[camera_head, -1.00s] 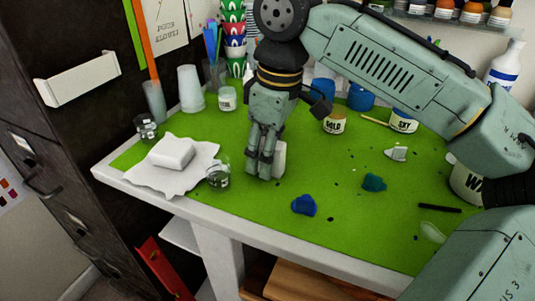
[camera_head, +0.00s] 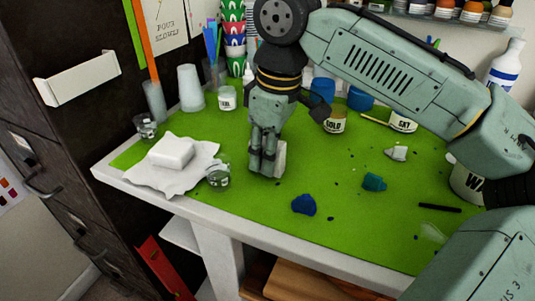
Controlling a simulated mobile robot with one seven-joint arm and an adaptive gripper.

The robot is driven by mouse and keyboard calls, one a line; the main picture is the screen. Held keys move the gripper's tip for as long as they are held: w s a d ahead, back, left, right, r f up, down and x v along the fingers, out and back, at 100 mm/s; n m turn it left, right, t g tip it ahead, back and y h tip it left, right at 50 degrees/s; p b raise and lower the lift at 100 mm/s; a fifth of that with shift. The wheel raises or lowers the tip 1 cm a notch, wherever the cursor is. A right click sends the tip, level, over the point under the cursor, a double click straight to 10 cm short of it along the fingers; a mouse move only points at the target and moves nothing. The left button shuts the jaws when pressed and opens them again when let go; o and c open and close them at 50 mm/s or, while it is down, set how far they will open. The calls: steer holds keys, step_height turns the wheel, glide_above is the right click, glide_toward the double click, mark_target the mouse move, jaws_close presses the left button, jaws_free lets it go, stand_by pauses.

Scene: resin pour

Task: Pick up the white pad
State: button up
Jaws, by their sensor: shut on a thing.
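A white pad (camera_head: 281,158) stands on edge at my gripper's fingers, near the middle of the green table top. My gripper (camera_head: 266,168) points straight down and is shut on the pad. The fingers hide part of the pad, and its right side shows. Its lower edge is at or just above the green surface; I cannot tell which.
A white block (camera_head: 172,151) lies on a crumpled white sheet (camera_head: 142,181) at the left, with a glass jar (camera_head: 218,175) beside it. A blue lump (camera_head: 304,204) and a teal lump (camera_head: 374,182) lie to the right. Cups and paint pots stand behind.

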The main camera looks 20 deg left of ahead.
steer(key=shift+r, duration=0.1)
step_height(320, 180, up, 3)
steer(key=p, duration=0.4)
steer(key=shift+r, duration=0.2)
steer(key=shift+s+r+p, duration=0.2)
steer(key=shift+p, duration=0.2)
steer(key=s+d+p, duration=0.3)
steer(key=s+p, duration=0.1)
steer(key=s, duration=1.1)
steer(key=shift+s+d+r, duration=0.15)
steer(key=shift+r, duration=0.3)
